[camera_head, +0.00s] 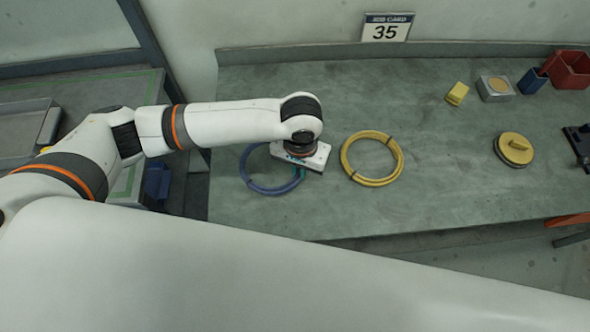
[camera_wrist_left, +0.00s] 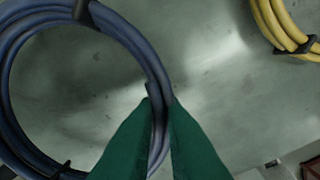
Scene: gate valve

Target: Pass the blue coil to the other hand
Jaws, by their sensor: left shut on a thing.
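The blue coil (camera_head: 262,187) is a ring of dark blue tubing at the left part of the grey-green bench, with dark ties on it. In the left wrist view the blue coil (camera_wrist_left: 95,12) fills the left side. My left gripper (camera_head: 299,174) is over the coil's right side; its green fingers (camera_wrist_left: 160,125) are shut on the tubing there. Part of the coil is hidden under my left wrist in the head view. I cannot tell whether the coil touches the bench. My right gripper is not in view.
A yellow coil (camera_head: 397,160) lies close to the right of the blue one. A round yellow-topped object (camera_head: 514,149), a yellow block (camera_head: 457,94), a blue cup (camera_head: 532,81) and a red bin (camera_head: 570,70) stand further right. The bench (camera_head: 440,190) is clear between.

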